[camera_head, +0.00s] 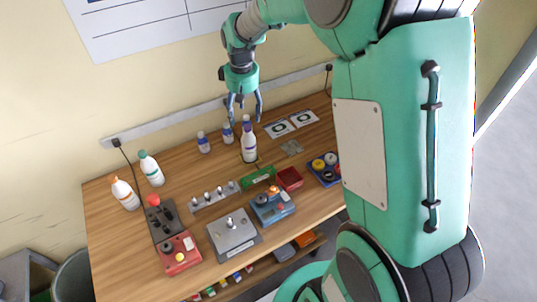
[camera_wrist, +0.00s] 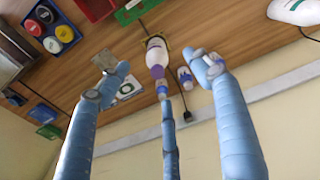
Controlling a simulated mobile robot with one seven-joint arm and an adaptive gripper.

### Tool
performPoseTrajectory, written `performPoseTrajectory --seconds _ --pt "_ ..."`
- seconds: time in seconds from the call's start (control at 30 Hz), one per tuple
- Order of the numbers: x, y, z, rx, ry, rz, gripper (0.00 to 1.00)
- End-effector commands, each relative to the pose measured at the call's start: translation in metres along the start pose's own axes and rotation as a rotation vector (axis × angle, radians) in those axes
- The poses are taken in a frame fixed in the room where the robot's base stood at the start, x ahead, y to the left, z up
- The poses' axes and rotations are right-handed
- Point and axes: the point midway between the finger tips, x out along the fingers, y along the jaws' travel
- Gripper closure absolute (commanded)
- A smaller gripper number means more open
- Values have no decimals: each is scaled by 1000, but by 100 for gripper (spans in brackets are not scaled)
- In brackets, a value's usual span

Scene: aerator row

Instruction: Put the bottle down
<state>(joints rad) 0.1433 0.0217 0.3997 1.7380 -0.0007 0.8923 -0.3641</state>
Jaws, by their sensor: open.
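A white bottle with a purple band (camera_head: 248,150) stands upright on the wooden table (camera_head: 205,175), towards its back edge. It also shows in the wrist view (camera_wrist: 157,52), beyond the fingers. My gripper (camera_head: 244,113) is open above this bottle, with its fingers pointing down and spread around the bottle's top. In the wrist view the fingers (camera_wrist: 157,76) are wide apart with nothing clamped between them. Whether any finger touches the bottle cannot be told.
Two small bottles (camera_head: 203,143) (camera_head: 227,134) stand close left of the purple-banded bottle. Two larger white bottles (camera_head: 151,169) (camera_head: 125,194) stand at the left. Ring-marked cards (camera_head: 278,129) lie to the right. Control boxes (camera_head: 234,236) fill the front. A wall rail (camera_head: 185,113) runs behind.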

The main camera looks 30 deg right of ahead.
Motion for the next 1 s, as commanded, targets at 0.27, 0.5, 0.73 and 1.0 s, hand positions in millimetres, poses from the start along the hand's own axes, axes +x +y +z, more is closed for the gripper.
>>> performPoseTrajectory --seconds 0.27,0.5,0.73,1.0 --pt "-83 -40 52 47 91 26 35" --pt "-134 -73 105 90 167 38 35" --pt "-167 -102 162 132 242 44 35" --pt "-186 -133 230 178 329 42 35"
